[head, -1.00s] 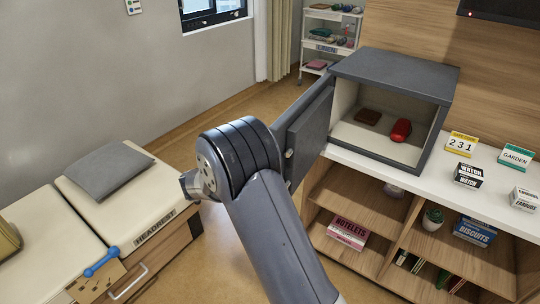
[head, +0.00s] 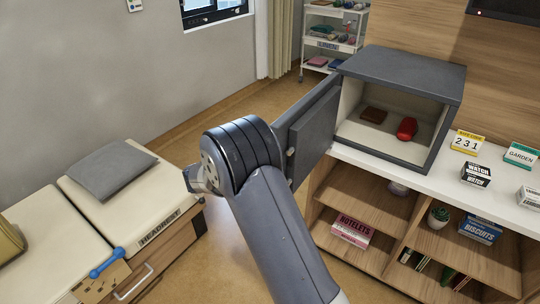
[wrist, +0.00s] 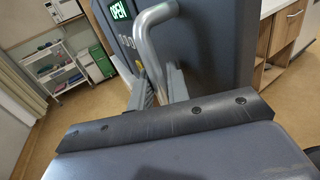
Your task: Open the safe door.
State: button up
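The dark grey safe (head: 400,68) stands on the white counter, its front open to view. Its door (head: 312,130) is swung well out to the left, and its inside shows a brown item (head: 373,115) and a red item (head: 407,128). In the wrist view, the door's outer face (wrist: 215,45) carries a green "OPEN" display (wrist: 119,11) and a bent grey handle (wrist: 149,50). My gripper (wrist: 160,88) has one finger on each side of the handle and appears closed on it. In the head view my arm hides the gripper and handle.
A cushioned bench (head: 120,195) with a grey pillow (head: 112,170) stands at the left. Open floor lies between it and the wooden shelf unit (head: 375,215). A white trolley (head: 330,40) stands at the back. Small boxes and a calendar (head: 467,143) are on the counter.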

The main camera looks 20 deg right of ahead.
jog(key=s+a, duration=0.2)
jog(key=a, duration=0.8)
jog(key=shift+a, duration=0.25)
jog(key=shift+d, duration=0.1)
jog(key=d, duration=0.3)
jog(key=w+d, duration=0.1)
jog(key=d, duration=0.2)
jog(key=w+d, duration=0.1)
jog(key=d, duration=0.3)
jog(key=shift+d, duration=0.1)
jog(key=shift+s+d, duration=0.1)
jog(key=shift+f, duration=0.1)
